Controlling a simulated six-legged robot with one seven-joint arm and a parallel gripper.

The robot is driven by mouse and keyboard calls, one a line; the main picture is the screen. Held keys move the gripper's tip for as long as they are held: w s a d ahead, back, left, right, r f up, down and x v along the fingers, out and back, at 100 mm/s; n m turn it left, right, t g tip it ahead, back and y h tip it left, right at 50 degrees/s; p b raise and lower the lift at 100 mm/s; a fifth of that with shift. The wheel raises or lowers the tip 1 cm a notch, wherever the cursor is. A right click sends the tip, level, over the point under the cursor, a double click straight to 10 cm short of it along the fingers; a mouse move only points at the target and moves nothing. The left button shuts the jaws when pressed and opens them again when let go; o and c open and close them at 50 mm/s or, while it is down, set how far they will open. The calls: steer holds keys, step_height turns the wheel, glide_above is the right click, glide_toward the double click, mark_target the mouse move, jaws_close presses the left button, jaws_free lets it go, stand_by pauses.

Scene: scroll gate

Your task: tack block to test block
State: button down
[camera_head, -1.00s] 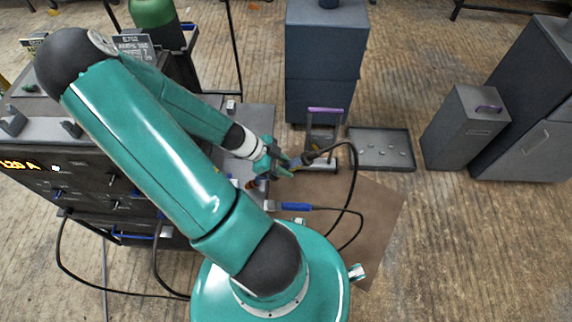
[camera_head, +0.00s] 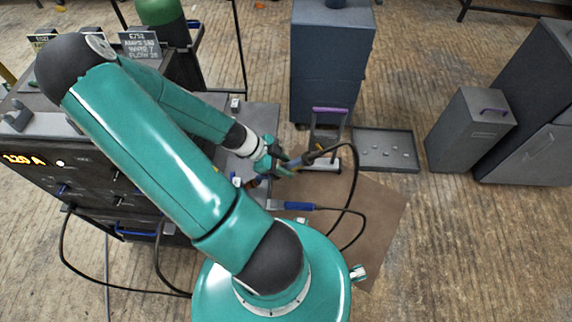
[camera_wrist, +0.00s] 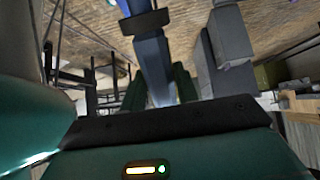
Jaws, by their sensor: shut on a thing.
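My gripper (camera_head: 283,162) is shut on a welding torch (camera_head: 318,155), over the right edge of the grey bench (camera_head: 262,118). The torch's black cable loops down to the right. Its bluish and orange end points down and left, low over the bench. In the wrist view the torch's blue-grey handle (camera_wrist: 151,58) lies between the green fingers. A small pale block (camera_head: 235,104) sits at the back of the bench. Another small pale piece (camera_head: 237,181) shows beside the torch's end. I cannot tell which are the tack block and test block, or whether the torch touches anything.
A blue-handled tool (camera_head: 299,206) lies near the brown mat (camera_head: 372,205). A welder with a lit 120 A display (camera_head: 22,160) stands left. Open floor lies right.

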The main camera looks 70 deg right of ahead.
mark_target(308, 156)
steer(key=shift+w+a+f, duration=0.1)
steer(key=shift+w+f, duration=0.35)
steer(key=shift+w, duration=0.05)
stand_by(0.8)
stand_by(0.5)
steer(key=shift+s+d+r, duration=0.25)
steer(key=shift+s+r, duration=0.9)
steer(key=shift+r, duration=0.05)
steer(key=shift+s+d+r, duration=0.3)
steer(key=shift+s+r, duration=0.85)
steer(key=shift+s+d+r, duration=0.25)
steer(key=shift+s+r, duration=0.9)
steer(key=shift+r, duration=0.05)
